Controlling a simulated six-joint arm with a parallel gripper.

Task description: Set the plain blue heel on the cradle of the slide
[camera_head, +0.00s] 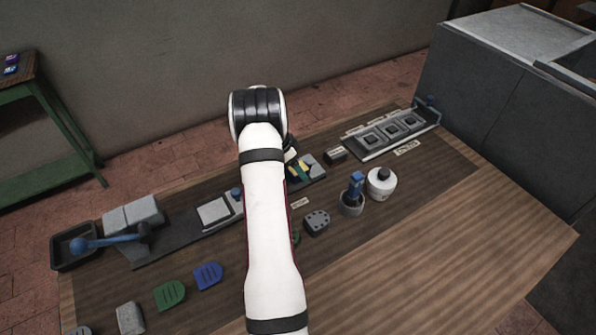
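A blue heel (208,275) lies flat on the dark work mat, left of my arm, and looks plain. A pale square plate (213,212) sits on a dark rail in front of the press and looks like the cradle of the slide; nothing shows on it. The rail's right end passes behind my arm. My white arm runs up the middle of the view and bends at a black-banded joint. My gripper is hidden behind the arm, so its fingers and anything in them do not show.
A green heel (171,294) lies beside the blue one, with a grey block (130,318) to its left. The press (133,215) has a blue lever. Right of my arm are a grey perforated piece (316,222), a brush pot (352,204), a white bottle (381,185) and a fixture (390,133).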

